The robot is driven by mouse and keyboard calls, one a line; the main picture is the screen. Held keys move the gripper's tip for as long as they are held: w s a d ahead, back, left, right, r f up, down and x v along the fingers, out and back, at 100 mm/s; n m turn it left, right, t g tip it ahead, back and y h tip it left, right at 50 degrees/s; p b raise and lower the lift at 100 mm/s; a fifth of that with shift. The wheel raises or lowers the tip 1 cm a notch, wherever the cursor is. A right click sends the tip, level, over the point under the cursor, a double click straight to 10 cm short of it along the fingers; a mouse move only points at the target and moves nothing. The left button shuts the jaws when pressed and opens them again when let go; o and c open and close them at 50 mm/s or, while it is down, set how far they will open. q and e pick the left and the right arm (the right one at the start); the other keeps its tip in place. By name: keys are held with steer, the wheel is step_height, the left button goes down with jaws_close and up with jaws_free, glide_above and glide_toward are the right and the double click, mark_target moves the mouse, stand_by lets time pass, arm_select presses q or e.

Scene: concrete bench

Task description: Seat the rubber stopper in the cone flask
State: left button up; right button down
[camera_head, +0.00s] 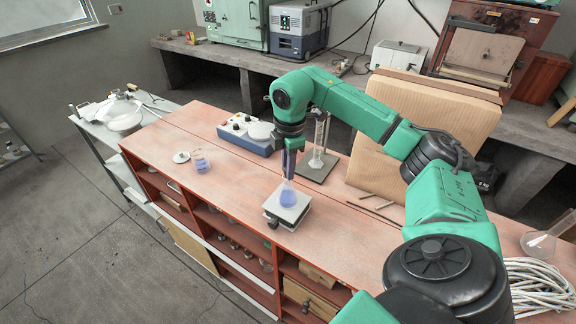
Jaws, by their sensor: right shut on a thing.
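The cone flask (288,196), with blue liquid in it, stands upright on a small stand with a pale top plate (299,212) on the red bench. My right gripper (289,174) points down directly over the flask's neck. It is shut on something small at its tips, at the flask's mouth. The rubber stopper itself is hidden by the fingers or too small to make out, so I cannot tell whether it touches the neck. My left gripper is not in view.
A beaker with blue liquid (201,163) and a small white dish (181,157) stand to the left. A blue hotplate-like device (247,134) and a stand with a glass cylinder (318,160) are behind.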

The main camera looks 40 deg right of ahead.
steer(key=shift+f, duration=0.25)
steer(key=c, duration=0.8)
jaws_free()
steer(key=shift+c, duration=0.2)
steer(key=o, duration=0.5)
steer(key=shift+s+a, duration=0.1)
steer(key=shift+s, duration=0.05)
steer(key=shift+o, duration=0.2)
steer(key=shift+r, duration=0.1)
steer(key=r+p, duration=0.2)
steer(key=shift+w+r+p, duration=0.2)
steer(key=shift+r+p, duration=0.1)
steer(key=shift+r, duration=0.1)
step_height(320, 180, up, 2)
steer(key=shift+s+r+p, duration=0.1)
steer(key=shift+r+p, duration=0.1)
steer(key=shift+p, duration=0.75)
steer(key=shift+r+p, duration=0.8)
steer(key=shift+r, duration=0.1)
steer(key=shift+f, duration=0.1)
